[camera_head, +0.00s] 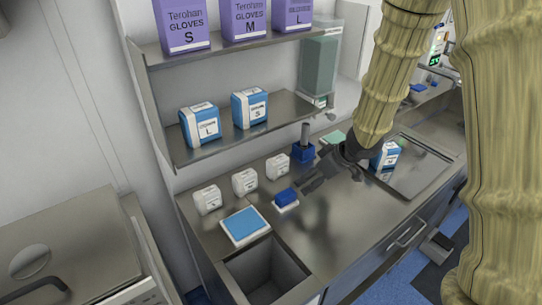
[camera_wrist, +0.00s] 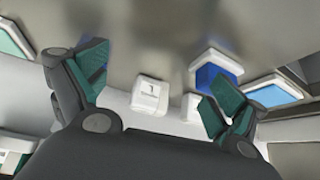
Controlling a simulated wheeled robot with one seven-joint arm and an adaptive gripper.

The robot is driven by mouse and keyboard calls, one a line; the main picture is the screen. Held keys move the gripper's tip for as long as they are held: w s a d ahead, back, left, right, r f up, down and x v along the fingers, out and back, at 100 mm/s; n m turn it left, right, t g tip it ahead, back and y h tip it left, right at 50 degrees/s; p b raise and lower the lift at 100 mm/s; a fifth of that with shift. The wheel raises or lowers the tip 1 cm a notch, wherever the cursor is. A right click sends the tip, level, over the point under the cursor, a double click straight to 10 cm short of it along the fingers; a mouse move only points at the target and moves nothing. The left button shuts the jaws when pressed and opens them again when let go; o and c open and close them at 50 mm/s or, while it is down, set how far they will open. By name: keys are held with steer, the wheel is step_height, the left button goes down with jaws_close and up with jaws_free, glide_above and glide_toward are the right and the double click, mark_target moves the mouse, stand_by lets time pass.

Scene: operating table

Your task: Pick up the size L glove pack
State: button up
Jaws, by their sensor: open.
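A blue-and-white pack marked L (camera_head: 200,125) stands upright on the lower wall shelf, left of a similar pack marked S (camera_head: 250,108). A purple glove box marked L (camera_head: 293,15) stands on the top shelf, right of purple boxes marked M (camera_head: 250,20) and S (camera_head: 182,24). My gripper (camera_head: 314,180) is low over the steel counter, to the right of and below the shelf, apart from these packs. In the wrist view its fingers (camera_wrist: 160,90) are spread with nothing held. A small white pack (camera_wrist: 150,95) shows beyond and between them; its print is unreadable.
Several small white packs (camera_head: 245,181) line the counter's back. A dark blue block (camera_head: 286,197), a light-blue pad (camera_head: 245,225) and a blue holder (camera_head: 303,153) are nearby. A blue-and-white pack (camera_head: 385,155) is on the steel tray (camera_head: 413,181). A sink opening (camera_head: 265,270) is at front.

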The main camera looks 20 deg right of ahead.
mark_target(278, 165)
steer(key=w+a+r, duration=0.1)
steer(key=w+a+r+p, duration=0.1)
steer(key=a, duration=0.1)
steer(key=shift+w+r, duration=0.1)
steer(key=shift+w, duration=0.05)
steer(key=w+a, duration=0.1)
steer(key=w, duration=0.1)
steer(key=w+f+p, duration=0.1)
steer(key=w, duration=0.1)
steer(key=w+a+f, duration=0.1)
steer(key=w, duration=0.1)
steer(key=shift+w+a, duration=0.2)
steer(key=shift+a, duration=0.1)
steer(key=shift+s+a+r+p, duration=0.2)
steer(key=shift+a+r+p, duration=0.1)
steer(key=shift+r, duration=0.3)
steer(key=x, duration=0.4)
steer(key=shift+w+f, duration=0.1)
steer(key=shift+w, duration=0.3)
steer(key=shift+x, duration=0.75)
steer(key=shift+s, duration=0.1)
steer(key=c, duration=1.1)
